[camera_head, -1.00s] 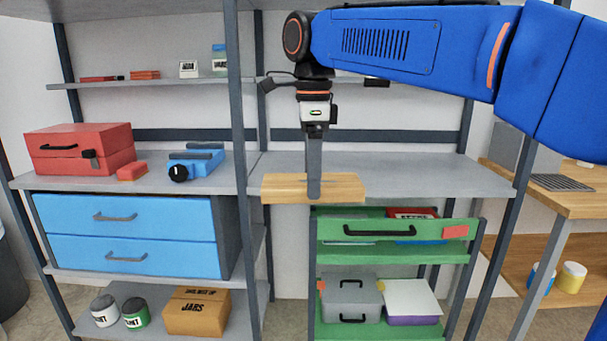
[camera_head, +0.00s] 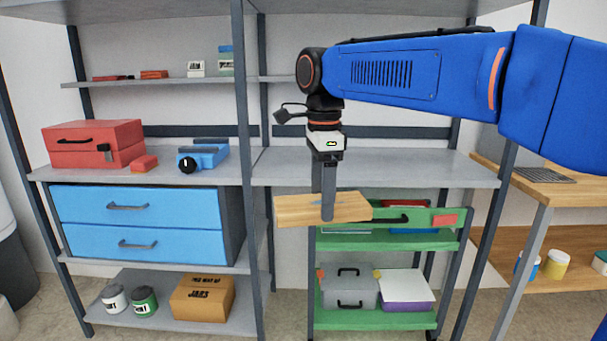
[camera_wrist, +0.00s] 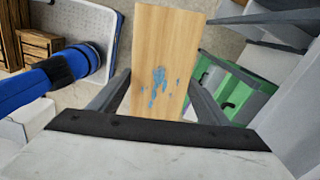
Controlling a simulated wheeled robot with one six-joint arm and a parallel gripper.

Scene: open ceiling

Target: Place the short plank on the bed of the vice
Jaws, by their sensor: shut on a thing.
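The short plank (camera_head: 296,210) is light wood and is held in the air in front of the shelving, roughly level. My gripper (camera_head: 328,212) points down and is shut on it near its middle. In the wrist view the plank (camera_wrist: 160,62) lies between the two fingers (camera_wrist: 160,95), with blue paint marks on its face. The blue vice (camera_head: 208,156) with a dark round end stands on the grey shelf to the left, well away from the plank. Its bed is small and hard to make out from here.
A red toolbox (camera_head: 95,144) and a small red block (camera_head: 144,163) stand left of the vice. A dark upright post (camera_head: 244,110) stands between the vice and my gripper. Blue drawers (camera_head: 130,222) are below. A green cart (camera_head: 400,238) is behind the plank. The right shelf (camera_head: 420,172) is clear.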

